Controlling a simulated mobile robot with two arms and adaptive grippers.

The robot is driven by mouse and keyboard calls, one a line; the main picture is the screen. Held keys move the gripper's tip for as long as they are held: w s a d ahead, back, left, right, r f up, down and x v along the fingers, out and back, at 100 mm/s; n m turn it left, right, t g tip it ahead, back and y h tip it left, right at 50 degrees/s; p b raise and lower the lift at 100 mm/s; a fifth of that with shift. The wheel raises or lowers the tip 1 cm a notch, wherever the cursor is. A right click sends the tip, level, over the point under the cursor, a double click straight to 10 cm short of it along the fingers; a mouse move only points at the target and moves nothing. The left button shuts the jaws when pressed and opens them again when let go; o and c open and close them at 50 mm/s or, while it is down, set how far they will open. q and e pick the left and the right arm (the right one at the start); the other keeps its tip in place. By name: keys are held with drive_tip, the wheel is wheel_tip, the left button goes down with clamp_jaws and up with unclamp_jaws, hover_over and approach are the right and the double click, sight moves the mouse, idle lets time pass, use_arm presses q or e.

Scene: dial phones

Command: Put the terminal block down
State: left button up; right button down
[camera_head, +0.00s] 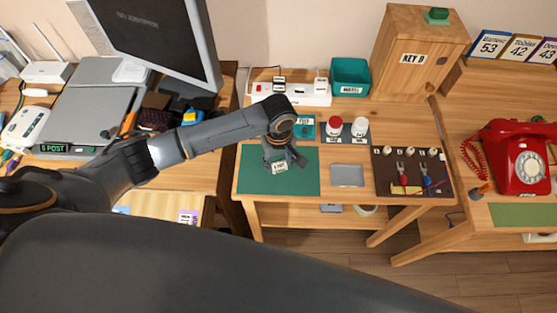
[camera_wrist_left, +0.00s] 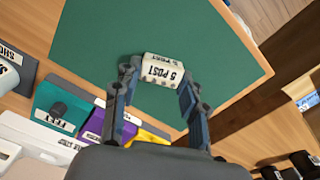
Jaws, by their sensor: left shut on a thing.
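The terminal block is a small cream block labelled "5 POST" (camera_wrist_left: 162,70), which also shows in the head view (camera_head: 280,167). My left gripper (camera_wrist_left: 156,78) is shut on it, one finger on each side. In the head view, my left gripper (camera_head: 279,160) is over the green mat (camera_head: 303,182) on the middle table. The mat also fills much of the left wrist view (camera_wrist_left: 110,35). I cannot tell whether the block touches the mat. My right gripper is not in view.
A grey tray (camera_head: 347,175) and a dark tool board (camera_head: 413,187) lie right of the mat. Behind it stand a teal holder (camera_head: 306,130), red-lidded and white-lidded jars, and a power strip (camera_head: 290,94). A red telephone (camera_head: 522,165) is at the right. The mat around the block looks bare.

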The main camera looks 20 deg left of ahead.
sight(279, 164)
use_arm(q)
drive_tip(key=shift+f, duration=0.1)
drive_tip(key=o, duration=0.9)
drive_tip(key=shift+o, duration=0.2)
wheel_tip(279, 164, up, 12)
